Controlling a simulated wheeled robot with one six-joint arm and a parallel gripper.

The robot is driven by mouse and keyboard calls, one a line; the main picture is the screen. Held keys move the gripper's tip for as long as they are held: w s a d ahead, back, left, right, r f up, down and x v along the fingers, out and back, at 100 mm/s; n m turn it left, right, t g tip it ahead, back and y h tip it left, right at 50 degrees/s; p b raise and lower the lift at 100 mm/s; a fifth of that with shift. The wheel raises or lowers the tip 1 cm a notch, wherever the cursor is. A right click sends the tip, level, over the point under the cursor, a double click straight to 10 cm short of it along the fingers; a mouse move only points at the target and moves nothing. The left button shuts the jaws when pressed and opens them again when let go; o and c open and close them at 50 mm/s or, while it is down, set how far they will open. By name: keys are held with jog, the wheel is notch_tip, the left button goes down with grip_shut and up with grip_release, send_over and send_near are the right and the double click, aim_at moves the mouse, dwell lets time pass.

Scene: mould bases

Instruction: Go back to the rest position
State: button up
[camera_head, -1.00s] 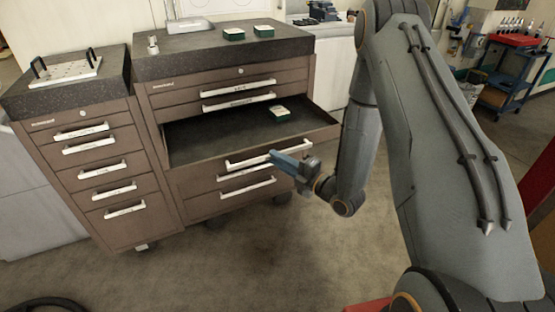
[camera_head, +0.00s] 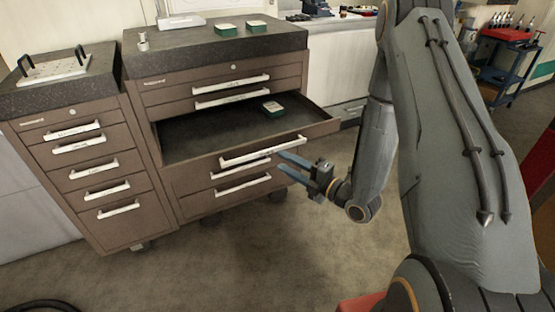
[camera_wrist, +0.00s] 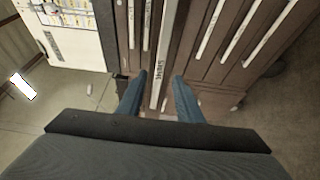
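My gripper (camera_head: 288,165) is in front of the open drawer (camera_head: 205,135) of the right cabinet, near its white handle (camera_head: 262,152). Its two blue fingers are apart with nothing between them. In the wrist view the fingers (camera_wrist: 153,98) show on either side of a drawer handle (camera_wrist: 163,70) beyond them; I cannot tell whether they touch it. A green box with a pale top (camera_head: 273,109) lies in the open drawer toward its right rear.
Two green boxes (camera_head: 227,30) (camera_head: 257,26) and a small metal part (camera_head: 143,42) stand on the right cabinet's top. The left cabinet carries a white plate with black handles (camera_head: 54,70). A blue cart (camera_head: 500,75) stands back right. Floor in front is clear.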

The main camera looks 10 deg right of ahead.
jog(key=shift+v, duration=0.95)
jog(key=s+d+r+m+g+h+p, duration=0.1)
jog(key=d+r+m+g+h, duration=0.15)
jog(key=m+h, duration=0.35)
jog(key=d+r+m+g+h+p, duration=0.1)
jog(key=d+m+g+h, duration=0.3)
jog(key=m, duration=0.3)
jog(key=s+a+r+m+g, duration=0.1)
jog(key=s+r+m+g, duration=0.1)
jog(key=s, duration=0.5)
jog(key=s+a+r+m+g+h, duration=0.1)
jog(key=s+r+m+g, duration=0.2)
jog(key=s+m, duration=0.3)
jog(key=s+a+r+m+g, duration=0.1)
jog(key=s+r+m, duration=0.3)
jog(key=s, duration=0.5)
jog(key=shift+a+m+g+p, duration=0.3)
jog(key=shift+m+g+p, duration=0.15)
jog(key=shift+g, duration=0.3)
